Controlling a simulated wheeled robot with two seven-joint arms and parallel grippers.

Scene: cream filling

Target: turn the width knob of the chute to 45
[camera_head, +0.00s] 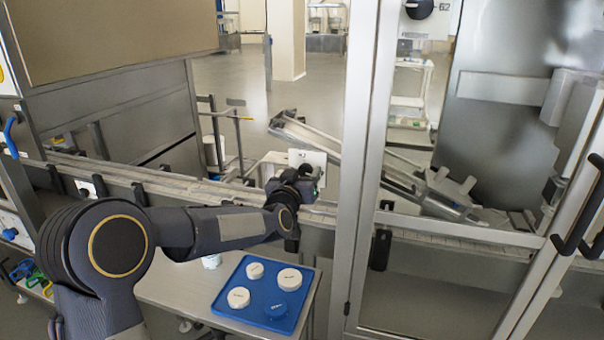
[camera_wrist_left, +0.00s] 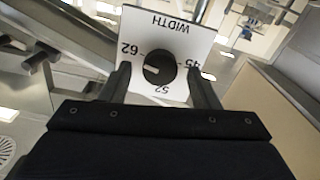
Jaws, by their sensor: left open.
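The width knob (camera_wrist_left: 158,69) is a black round dial on a white plate (camera_wrist_left: 180,30) marked WIDTH, 62, 52 and 45, upside down in the left wrist view. Its pale mark faces left and slightly down, on the side between 62 and 52. My left gripper (camera_wrist_left: 159,73) is open, with one finger on each side of the knob; I cannot tell whether they touch it. In the head view my left gripper (camera_head: 300,184) is in front of the plate (camera_head: 308,157) and hides the knob. The sloping metal chute (camera_head: 345,155) runs behind. My right gripper is out of view.
A blue tray (camera_head: 232,305) with several round pieces sits on a side table in front. A metal door post (camera_head: 362,150) stands right of the gripper. Another dial (camera_head: 419,8) is at upper right.

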